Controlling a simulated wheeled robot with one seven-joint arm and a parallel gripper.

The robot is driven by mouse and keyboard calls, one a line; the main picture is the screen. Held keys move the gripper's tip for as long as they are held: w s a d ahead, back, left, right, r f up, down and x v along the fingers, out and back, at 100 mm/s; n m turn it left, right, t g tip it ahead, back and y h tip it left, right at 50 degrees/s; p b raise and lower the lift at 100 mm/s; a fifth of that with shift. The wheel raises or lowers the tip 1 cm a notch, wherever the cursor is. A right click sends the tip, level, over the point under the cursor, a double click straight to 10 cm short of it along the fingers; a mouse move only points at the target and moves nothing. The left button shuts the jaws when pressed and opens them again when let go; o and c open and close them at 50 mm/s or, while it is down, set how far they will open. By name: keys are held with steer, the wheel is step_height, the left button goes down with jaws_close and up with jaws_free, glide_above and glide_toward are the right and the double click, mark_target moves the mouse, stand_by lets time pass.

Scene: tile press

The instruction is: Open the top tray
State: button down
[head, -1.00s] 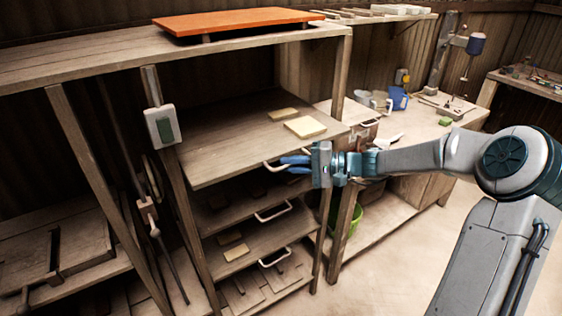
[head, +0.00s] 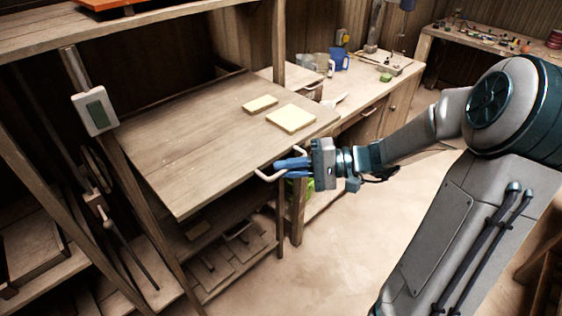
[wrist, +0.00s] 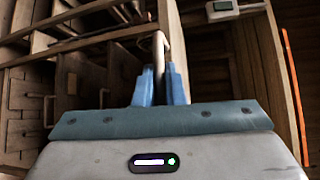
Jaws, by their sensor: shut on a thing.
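The top tray (head: 190,150) is a wide wooden board pulled well out of the shelf frame, with two pale yellow tiles lying on it, a small one (head: 260,103) and a larger one (head: 290,118). Its white handle (head: 268,175) is on the front edge. My gripper (head: 284,167) has its blue fingers closed on this handle. In the wrist view the gripper (wrist: 160,80) also shows with the pale handle (wrist: 159,50) between the fingers.
Lower trays (head: 240,262) sit below in the frame. A white switch box (head: 95,110) is on the left post. A workbench (head: 380,85) with mugs and a green block stands behind at the right. The floor in front (head: 340,250) is clear.

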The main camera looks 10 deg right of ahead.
stand_by(0.3)
steer(key=c, duration=1.5)
jaws_free()
steer(key=b+v, duration=0.2)
steer(key=v, duration=1.2)
steer(key=shift+a, duration=0.1)
